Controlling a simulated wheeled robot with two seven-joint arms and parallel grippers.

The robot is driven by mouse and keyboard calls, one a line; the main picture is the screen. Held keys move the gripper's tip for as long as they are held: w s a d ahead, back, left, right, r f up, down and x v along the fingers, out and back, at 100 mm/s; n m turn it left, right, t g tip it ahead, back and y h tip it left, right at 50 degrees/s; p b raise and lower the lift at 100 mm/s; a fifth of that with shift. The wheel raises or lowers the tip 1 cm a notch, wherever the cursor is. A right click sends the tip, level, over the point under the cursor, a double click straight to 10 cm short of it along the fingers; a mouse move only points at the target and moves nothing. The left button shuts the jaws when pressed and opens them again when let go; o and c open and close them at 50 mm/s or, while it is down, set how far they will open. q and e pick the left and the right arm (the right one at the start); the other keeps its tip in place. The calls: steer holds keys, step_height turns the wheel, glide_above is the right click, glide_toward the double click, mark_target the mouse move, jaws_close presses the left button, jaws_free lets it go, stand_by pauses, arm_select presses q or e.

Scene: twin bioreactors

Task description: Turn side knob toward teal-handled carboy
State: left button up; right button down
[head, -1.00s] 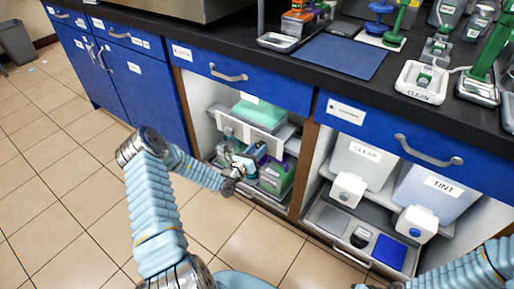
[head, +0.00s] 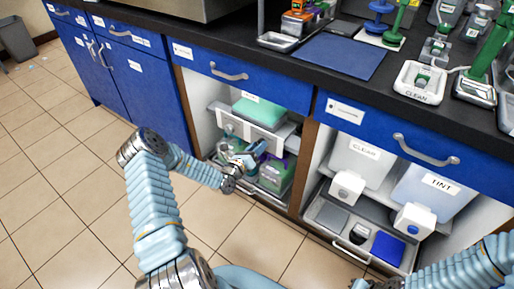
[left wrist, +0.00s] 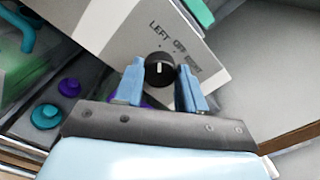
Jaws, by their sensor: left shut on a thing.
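The side knob (left wrist: 159,68) is a small black dial with a white line on a pale box face marked LEFT, OFF and RIGHT. In the left wrist view its line stands upright and appears to point toward LEFT. My left gripper (left wrist: 160,88) has its blue fingers on either side of the knob and is shut on it. In the head view the left gripper (head: 243,160) reaches into the left open cabinet bay. A teal handle (left wrist: 24,32) shows at the left edge of the wrist view.
A teal block (head: 257,110) sits on top of the pale box (head: 262,138). Teal (left wrist: 45,116) and purple caps (left wrist: 68,87) show at left in the wrist view. The right bay holds CLEAR (head: 362,160) and TINT (head: 432,190) containers. My right arm shows at bottom right.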

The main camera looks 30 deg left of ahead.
arm_select(q)
steer(key=o, duration=1.1)
steer(key=shift+c, duration=0.2)
steer(key=s+a, duration=0.1)
steer(key=s, duration=1.2)
steer(key=shift+s, duration=0.4)
